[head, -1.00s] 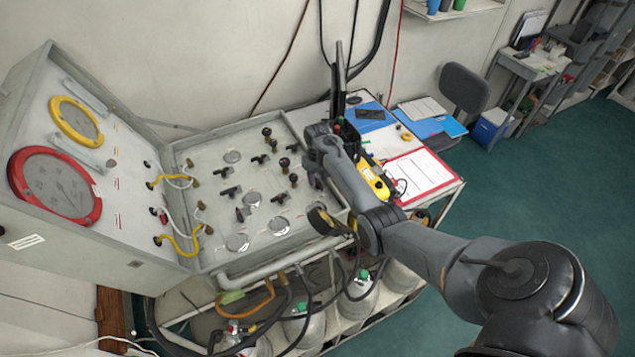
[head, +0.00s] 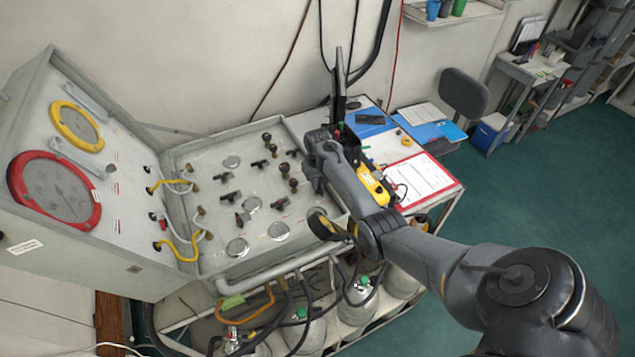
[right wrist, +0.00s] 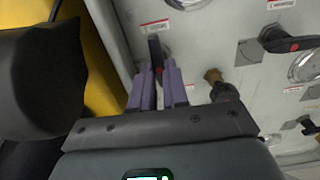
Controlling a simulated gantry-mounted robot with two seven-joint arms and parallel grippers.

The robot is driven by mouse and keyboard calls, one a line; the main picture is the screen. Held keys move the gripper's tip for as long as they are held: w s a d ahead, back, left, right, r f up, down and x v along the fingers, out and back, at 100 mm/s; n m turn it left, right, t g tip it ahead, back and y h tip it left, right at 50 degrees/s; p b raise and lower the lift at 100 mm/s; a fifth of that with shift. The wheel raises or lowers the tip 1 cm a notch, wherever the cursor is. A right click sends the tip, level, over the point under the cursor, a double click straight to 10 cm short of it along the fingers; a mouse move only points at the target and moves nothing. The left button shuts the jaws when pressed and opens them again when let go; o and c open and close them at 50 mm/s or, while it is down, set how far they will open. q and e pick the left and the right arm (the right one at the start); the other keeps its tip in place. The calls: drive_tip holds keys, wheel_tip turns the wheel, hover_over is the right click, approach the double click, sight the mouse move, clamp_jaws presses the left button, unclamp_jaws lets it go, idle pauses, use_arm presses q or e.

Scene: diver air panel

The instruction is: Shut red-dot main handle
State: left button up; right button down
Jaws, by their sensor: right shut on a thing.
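The grey valve panel (head: 205,245) carries several black lever handles, knobs and round gauges. My right gripper (head: 314,184) is at the panel's right side, partly hidden by my own arm. In the right wrist view, its purple fingers (right wrist: 159,88) are closed around a black lever handle (right wrist: 154,48) with a small red mark near the fingertips. That lever points along the fingers. Another black handle with a red dot (right wrist: 285,43) sits to the right, apart from the gripper. My left gripper is in neither view.
A brass-and-black knob (right wrist: 220,86) stands close right of the fingers. The upright gauge box with a red-ringed gauge (head: 55,187) and a yellow-ringed gauge (head: 77,126) is at left. Gas cylinders (head: 358,298) and hoses are below. A red clipboard (head: 420,180) lies at right.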

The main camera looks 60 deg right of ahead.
drive_tip(key=m+p, duration=0.2)
drive_tip(key=m, duration=0.2)
drive_tip(key=shift+r, duration=0.1)
drive_tip(key=m+p, duration=0.1)
drive_tip(key=m, duration=0.3)
drive_tip(key=shift+s+p, duration=0.1)
drive_tip(key=shift+p, duration=0.25)
drive_tip(key=m, duration=0.5)
drive_tip(key=shift+s+m, duration=0.1)
drive_tip(key=shift+m, duration=0.3)
drive_tip(key=shift+s+m, duration=0.1)
drive_tip(key=shift+m, duration=1.8)
drive_tip(key=c, duration=1.1)
unclamp_jaws()
drive_tip(key=shift+d, duration=0.1)
